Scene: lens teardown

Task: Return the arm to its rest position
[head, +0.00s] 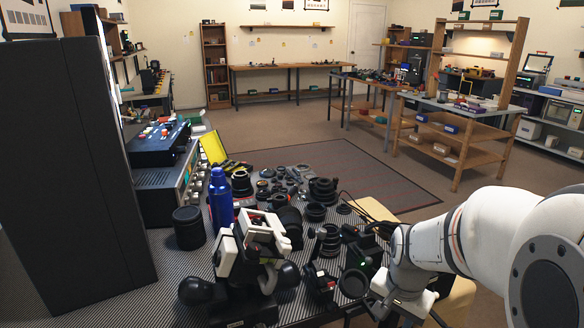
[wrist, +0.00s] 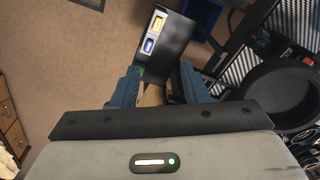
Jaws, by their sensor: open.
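My gripper (wrist: 157,84) shows in the wrist view with its two blue fingers apart. Nothing is held between them. Beyond the fingertips is a dark flat thing (wrist: 178,48) with a yellow and a blue patch on it; I cannot tell what it is. In the head view my white arm comes in from the right, and its wrist end is low at the right front of the bench, beside the dark lens parts. The fingers cannot be made out there.
The patterned bench (head: 190,268) holds many lens parts, a blue bottle (head: 220,200) and a white-and-black device (head: 262,238). A tall dark panel (head: 75,180) stands at left. A large black round part (wrist: 287,97) is close right of my gripper. Open floor (wrist: 60,75) lies left.

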